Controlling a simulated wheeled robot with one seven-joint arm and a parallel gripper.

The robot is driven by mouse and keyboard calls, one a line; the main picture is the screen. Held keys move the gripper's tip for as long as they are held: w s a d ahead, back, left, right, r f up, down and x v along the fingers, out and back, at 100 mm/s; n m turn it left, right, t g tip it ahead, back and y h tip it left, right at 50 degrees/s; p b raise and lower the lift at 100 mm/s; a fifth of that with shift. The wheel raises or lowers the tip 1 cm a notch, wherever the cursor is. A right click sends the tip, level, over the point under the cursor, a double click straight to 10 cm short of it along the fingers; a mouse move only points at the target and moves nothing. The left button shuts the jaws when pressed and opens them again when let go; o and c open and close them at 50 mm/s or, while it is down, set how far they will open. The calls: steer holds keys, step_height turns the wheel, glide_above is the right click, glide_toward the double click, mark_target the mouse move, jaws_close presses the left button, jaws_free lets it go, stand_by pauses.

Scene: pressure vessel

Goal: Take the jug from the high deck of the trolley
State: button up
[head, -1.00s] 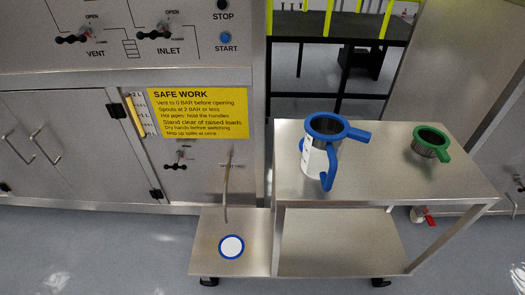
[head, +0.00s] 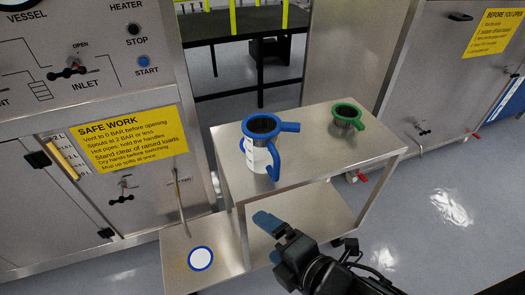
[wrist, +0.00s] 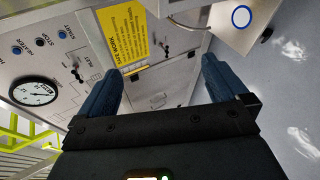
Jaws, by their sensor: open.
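The jug (head: 257,157) stands upright on the high deck (head: 300,150) of the steel trolley. It has a white body with markings, a blue handle at its front right, and a blue-rimmed strainer (head: 263,125) with a blue grip resting on its top. My gripper (head: 262,222) is in front of and below the jug in the head view, apart from it. In the wrist view my gripper (wrist: 160,90) shows two blue fingers spread apart with nothing between them. The jug does not show in the wrist view.
A green-rimmed strainer (head: 347,117) sits at the deck's far right. The low deck (head: 305,222) is bare; a white disc with a blue ring (head: 200,259) lies on the low shelf at left, under a thin pipe (head: 181,203). A steel cabinet with a yellow sign (head: 128,140) stands left.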

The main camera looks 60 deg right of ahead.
steer(key=w+d+r+n+g+h, duration=0.2)
steer(key=w+d+n+h, duration=0.2)
steer(key=w+d+n, duration=0.3)
steer(key=n+g+h, duration=0.3)
steer(key=h, duration=0.1)
glide_toward(262, 142)
steer(key=x, duration=0.3)
steer(key=shift+t, duration=0.3)
steer(key=x, duration=0.7)
steer(key=shift+f+p, duration=0.15)
steer(key=shift+p, duration=0.15)
steer(key=c, duration=1.2)
